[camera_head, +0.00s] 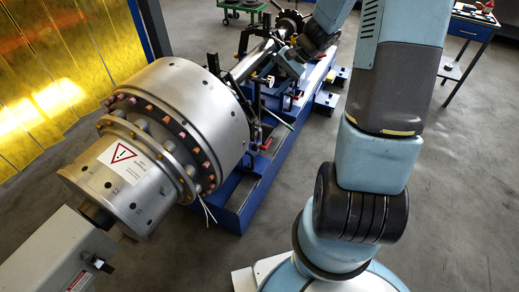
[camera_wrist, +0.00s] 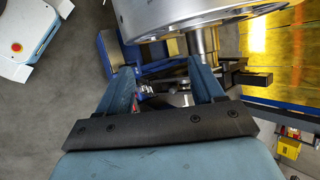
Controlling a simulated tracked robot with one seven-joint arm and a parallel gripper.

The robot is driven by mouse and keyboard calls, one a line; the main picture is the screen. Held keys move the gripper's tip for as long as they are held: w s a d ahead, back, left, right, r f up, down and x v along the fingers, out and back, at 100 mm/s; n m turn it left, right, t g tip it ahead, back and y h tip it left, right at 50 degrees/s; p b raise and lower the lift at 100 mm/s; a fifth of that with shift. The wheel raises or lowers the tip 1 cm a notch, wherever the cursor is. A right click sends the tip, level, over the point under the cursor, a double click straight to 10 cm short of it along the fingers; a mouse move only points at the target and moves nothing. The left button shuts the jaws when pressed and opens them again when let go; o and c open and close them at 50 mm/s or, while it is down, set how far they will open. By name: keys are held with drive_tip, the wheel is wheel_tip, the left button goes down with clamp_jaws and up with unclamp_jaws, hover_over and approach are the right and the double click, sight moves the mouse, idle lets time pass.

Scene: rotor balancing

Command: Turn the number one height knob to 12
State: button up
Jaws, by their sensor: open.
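The large silver rotor (camera_head: 205,95) lies across the blue balancing machine base (camera_head: 238,215) in the head view. Its shaft runs to the upper right over the supports. My gripper (camera_head: 290,62) is at the far support, small and partly hidden among the dark parts there. In the wrist view my gripper (camera_wrist: 161,68) is open, with its two blue-grey fingers apart. The rotor (camera_wrist: 195,12) fills the top of that view, beyond the fingertips. Metal support parts (camera_wrist: 180,86) show between the fingers. I cannot make out the number one height knob or its reading.
A yellow curtain (camera_head: 45,75) stands at the left. A grey drive box (camera_head: 55,258) joins the rotor's near end. A green cart (camera_head: 242,5) and a blue-edged table (camera_head: 470,28) stand at the back. Grey floor (camera_head: 465,180) is clear on the right.

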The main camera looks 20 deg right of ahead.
drive_tip(key=w+d+f+m+t+y, duration=0.1)
drive_tip(key=w+f+m, duration=0.1)
drive_tip(key=f, duration=0.3)
drive_tip(key=w+d+f+m+t+y, duration=0.1)
drive_tip(key=w+d+f+m, duration=0.1)
drive_tip(key=f, duration=0.4)
drive_tip(key=m+t+h, duration=0.1)
drive_tip(key=m+t, duration=0.6)
drive_tip(key=m, duration=0.6)
hover_over(258, 148)
drive_tip(key=s+d, duration=0.9)
drive_tip(key=s, duration=0.1)
wheel_tip(258, 148, down, 31)
drive_tip(key=x, duration=1.3)
drive_tip(key=shift+w+a+f, duration=0.15)
drive_tip(key=shift+f, duration=0.15)
drive_tip(key=c, duration=1.1)
drive_tip(key=shift+o, duration=0.2)
